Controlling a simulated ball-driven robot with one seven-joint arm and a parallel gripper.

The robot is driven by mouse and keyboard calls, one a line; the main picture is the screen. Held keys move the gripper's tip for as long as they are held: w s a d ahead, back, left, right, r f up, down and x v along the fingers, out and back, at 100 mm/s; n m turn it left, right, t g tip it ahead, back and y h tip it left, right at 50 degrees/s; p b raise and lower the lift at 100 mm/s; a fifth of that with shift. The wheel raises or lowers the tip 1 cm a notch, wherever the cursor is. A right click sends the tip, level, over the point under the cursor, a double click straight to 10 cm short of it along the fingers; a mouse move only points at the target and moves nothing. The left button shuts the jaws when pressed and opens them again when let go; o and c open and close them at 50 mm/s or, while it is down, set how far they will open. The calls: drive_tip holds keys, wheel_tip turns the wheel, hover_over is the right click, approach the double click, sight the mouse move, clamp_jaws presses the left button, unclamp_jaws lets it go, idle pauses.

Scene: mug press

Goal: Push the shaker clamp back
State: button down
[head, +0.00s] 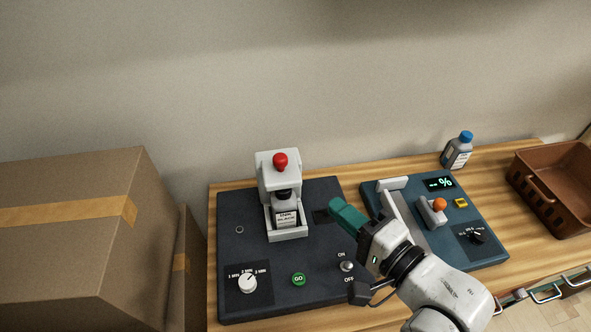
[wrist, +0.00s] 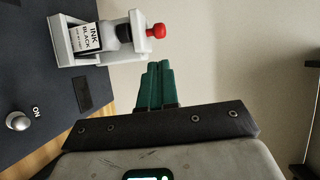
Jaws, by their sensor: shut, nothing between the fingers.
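The shaker (head: 480,225) is a blue-grey panel on the right of the bench, with a pale channel and a lit % display. Its clamp (head: 429,213) looks like a grey block with an orange knob (head: 439,204), right of the channel. A light end block (head: 392,184) stands at the channel's back. My gripper (head: 340,210), with teal fingers, is shut and empty. It is left of the shaker, over the right part of the dark press panel, apart from the clamp. My wrist hides the shaker's front left part. In the wrist view the fingers (wrist: 157,85) are together, and the shaker is not visible.
The press (head: 279,190) with a red knob and ink pad stands on the dark panel (head: 330,260); it also shows in the wrist view (wrist: 110,38). A blue-capped bottle (head: 457,152) and brown basket (head: 560,185) are at right. Cardboard boxes (head: 70,230) fill the left.

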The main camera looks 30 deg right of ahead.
drive_tip(key=w+b, duration=0.4)
drive_tip(key=p, duration=0.1)
approach(290, 163)
drive_tip(key=w+a+r, duration=0.2)
drive_tip(key=w+a, duration=0.1)
drive_tip(key=shift+w+a+r, duration=0.1)
drive_tip(key=shift+w+r, duration=0.15)
drive_tip(key=shift+r, duration=0.05)
drive_tip(key=shift+w+a+f, duration=0.1)
drive_tip(key=shift+w+f, duration=0.05)
drive_tip(key=shift+w, duration=0.3)
drive_tip(key=w, duration=0.2)
drive_tip(key=w+d+p, duration=0.1)
drive_tip(key=w+d, duration=0.1)
drive_tip(key=w, duration=0.1)
drive_tip(key=shift+w, duration=0.35)
drive_tip(key=shift+s+p, duration=0.1)
drive_tip(key=shift+p, duration=0.25)
